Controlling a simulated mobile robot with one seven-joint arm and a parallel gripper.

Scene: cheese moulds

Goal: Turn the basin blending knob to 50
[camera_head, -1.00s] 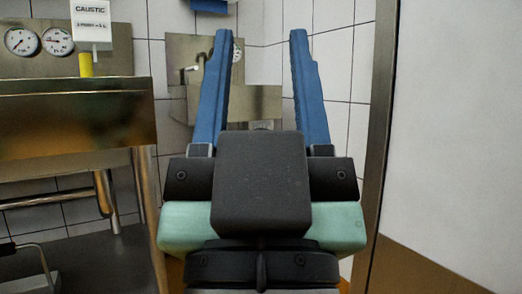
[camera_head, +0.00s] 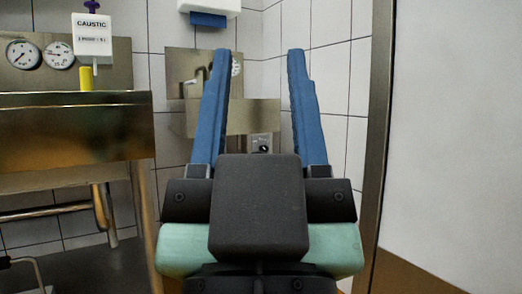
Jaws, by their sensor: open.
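My gripper (camera_head: 256,55) has two blue fingers and is open and empty. It points forward toward the back corner of the room. Between its fingers a steel wash basin (camera_head: 255,113) shows on the tiled wall, with its backplate, a tap and a round dial partly hidden by the left finger. A small dark knob (camera_head: 263,149) on a grey plate sits below the basin, just above my gripper's black body and between the fingers in the picture. The knob looks well beyond the fingertips, with no contact. Its setting is too small to read.
A steel counter (camera_head: 75,130) with two gauges (camera_head: 40,54) stands at the left. A bottle labelled CAUSTIC (camera_head: 92,38) is there above a yellow piece. A white dispenser (camera_head: 210,8) hangs above the basin. A large pale panel (camera_head: 455,130) with a steel edge closes off the right.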

